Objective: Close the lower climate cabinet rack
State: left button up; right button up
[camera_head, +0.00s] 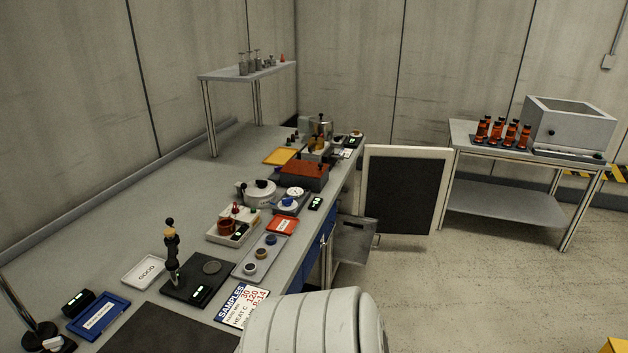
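The climate cabinet is set under the far right end of the long bench, and most of it is hidden. A door with a white frame and dark inner panel (404,192) stands open at the bench's right end. A grey metal rack (354,241) sticks out low beside the blue bench front, left of and below the door. I cannot tell whether it is the lower rack or whether another lies behind it. Neither of my grippers is in view.
The long bench (190,225) carries trays, a scale and a samples sign (241,306). A large pale rounded body fills the bottom centre and hides part of the bench edge. A side table (510,204) stands at right. The floor (470,290) between is clear.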

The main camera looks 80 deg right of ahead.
aim_at(351, 245)
jog(key=z, duration=1.7)
jog(key=l+z, duration=0.4)
jog(key=i+l+z, duration=0.15)
jog(key=z, duration=0.3)
jog(key=i+l+z, duration=0.2)
jog(key=l+z, duration=0.2)
jog(key=i+l, duration=0.25)
jog(key=i, duration=0.55)
jog(key=i+l, duration=0.1)
jog(key=i, duration=0.55)
jog(key=j+u, duration=0.05)
